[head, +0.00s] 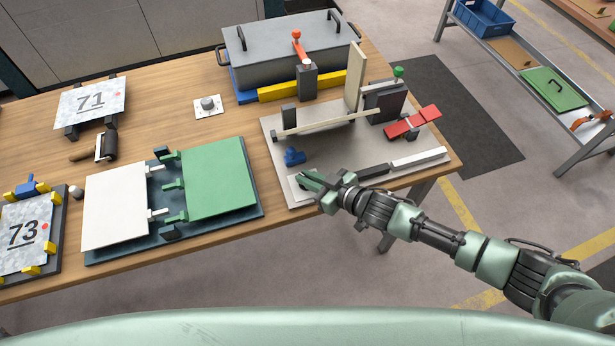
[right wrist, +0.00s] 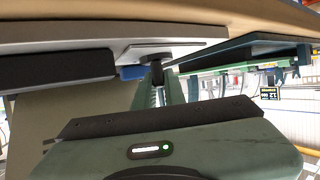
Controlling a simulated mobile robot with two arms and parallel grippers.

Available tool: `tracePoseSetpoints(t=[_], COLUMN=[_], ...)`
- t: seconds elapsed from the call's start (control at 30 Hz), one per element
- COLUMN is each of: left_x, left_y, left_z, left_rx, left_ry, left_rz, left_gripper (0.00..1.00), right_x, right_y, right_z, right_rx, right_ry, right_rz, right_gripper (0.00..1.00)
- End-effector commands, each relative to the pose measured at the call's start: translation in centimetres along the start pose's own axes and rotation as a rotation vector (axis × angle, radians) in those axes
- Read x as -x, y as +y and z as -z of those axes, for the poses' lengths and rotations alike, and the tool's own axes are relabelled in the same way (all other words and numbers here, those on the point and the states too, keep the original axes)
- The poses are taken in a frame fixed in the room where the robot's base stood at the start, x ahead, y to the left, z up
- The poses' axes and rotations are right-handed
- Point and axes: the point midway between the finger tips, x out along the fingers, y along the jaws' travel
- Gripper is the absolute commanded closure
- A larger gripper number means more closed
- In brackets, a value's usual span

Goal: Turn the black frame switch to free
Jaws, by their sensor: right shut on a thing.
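The panel bender's grey base plate (head: 280,145) lies at the right end of the wooden table. My right gripper (head: 308,181) reaches in from the right over the plate's front left corner. In the right wrist view a small black knob, which looks like the black frame switch (right wrist: 157,72), stands on the plate between my green fingers. My right gripper is shut on it. In the head view the gripper hides most of the switch, and its setting cannot be read. My left gripper is not in view.
A black and white bar (head: 420,158) runs along the plate's front edge beside the gripper. A blue part (head: 293,156) lies just behind it. A red clamp (head: 412,122) and a green-knobbed post (head: 398,72) stand farther right. A green panel (head: 220,178) lies left.

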Motion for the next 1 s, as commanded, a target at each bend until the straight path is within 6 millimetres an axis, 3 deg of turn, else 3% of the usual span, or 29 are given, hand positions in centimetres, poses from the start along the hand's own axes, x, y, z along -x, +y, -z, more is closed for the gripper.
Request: tracePoseSetpoints(t=[0.23,0.33,0.7,1.0], left_x=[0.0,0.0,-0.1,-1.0], left_y=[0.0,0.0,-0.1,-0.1], left_z=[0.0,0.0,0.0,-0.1], left_rx=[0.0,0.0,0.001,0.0], left_ry=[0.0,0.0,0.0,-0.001], left_rz=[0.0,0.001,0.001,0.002], left_gripper=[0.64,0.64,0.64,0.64], right_x=[0.0,0.0,0.3,5.0], right_y=[0.1,0.1,0.0,0.1], right_z=[0.0,0.0,-0.1,-0.3], right_rx=[0.002,0.002,0.001,0.001], right_ry=[0.0,0.0,-0.001,-0.002], right_rz=[-0.002,-0.001,-0.001,-0.001], right_gripper=[1.0,0.67,0.67,0.67])
